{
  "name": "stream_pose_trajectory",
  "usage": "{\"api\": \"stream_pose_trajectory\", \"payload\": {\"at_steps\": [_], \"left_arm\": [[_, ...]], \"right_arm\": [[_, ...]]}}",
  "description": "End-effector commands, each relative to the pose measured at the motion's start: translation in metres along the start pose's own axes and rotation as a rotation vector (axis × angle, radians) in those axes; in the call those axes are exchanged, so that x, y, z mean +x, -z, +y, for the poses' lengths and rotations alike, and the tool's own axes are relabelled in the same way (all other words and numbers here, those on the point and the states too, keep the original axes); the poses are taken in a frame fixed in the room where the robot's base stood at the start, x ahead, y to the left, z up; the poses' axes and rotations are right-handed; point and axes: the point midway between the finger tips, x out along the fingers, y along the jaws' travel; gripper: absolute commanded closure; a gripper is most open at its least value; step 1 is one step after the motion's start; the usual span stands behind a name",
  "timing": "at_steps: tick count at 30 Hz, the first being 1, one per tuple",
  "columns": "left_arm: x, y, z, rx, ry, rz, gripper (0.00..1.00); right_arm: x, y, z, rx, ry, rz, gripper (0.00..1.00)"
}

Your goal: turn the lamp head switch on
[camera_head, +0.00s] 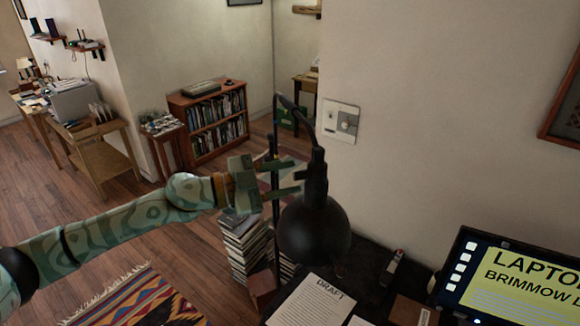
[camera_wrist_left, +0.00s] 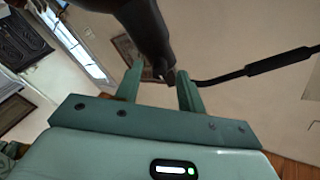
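The black desk lamp's head (camera_head: 313,230) hangs shade-down over the dark desk at the lower middle of the head view. Its narrow neck rises to a curved arm. My left gripper (camera_head: 293,178) reaches in from the left beside this neck, fingers apart and pointing right. In the left wrist view the green fingers (camera_wrist_left: 160,84) stand open, with the narrow end of the black lamp head (camera_wrist_left: 148,32) just beyond and between their tips. I cannot tell whether they touch it. The head switch is not clearly distinguishable. My right gripper is not in view.
A wall switch plate (camera_head: 341,121) is behind the lamp. The desk holds a draft paper (camera_head: 313,301) and a laptop (camera_head: 515,285) at right. A thin upright black pole (camera_head: 275,185) stands close to my gripper. Book stacks (camera_head: 246,243) sit on the floor below.

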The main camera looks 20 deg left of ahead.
Motion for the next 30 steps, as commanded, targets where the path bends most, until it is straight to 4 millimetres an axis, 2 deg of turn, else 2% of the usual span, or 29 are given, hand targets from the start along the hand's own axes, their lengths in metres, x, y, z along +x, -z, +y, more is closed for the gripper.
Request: {"api": "stream_pose_trajectory", "payload": {"at_steps": [4, 13, 17, 18, 30], "left_arm": [[0.0119, 0.0003, -0.0002, 0.000, 0.000, 0.000, 0.61], [0.0138, -0.0009, 0.0006, 0.000, 0.000, -0.001, 0.61], [0.0137, -0.0007, 0.0005, 0.000, 0.000, -0.001, 0.97], [0.0136, -0.0007, 0.0005, 0.000, 0.000, -0.001, 1.00], [0.0135, 0.0000, 0.0002, 0.053, -0.001, -0.002, 1.00]], "right_arm": [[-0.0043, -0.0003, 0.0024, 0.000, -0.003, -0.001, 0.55], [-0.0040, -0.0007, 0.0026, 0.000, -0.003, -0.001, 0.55], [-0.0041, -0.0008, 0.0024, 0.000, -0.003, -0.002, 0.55], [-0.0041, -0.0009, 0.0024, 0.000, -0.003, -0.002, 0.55], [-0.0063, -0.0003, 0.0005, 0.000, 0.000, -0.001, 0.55]]}}
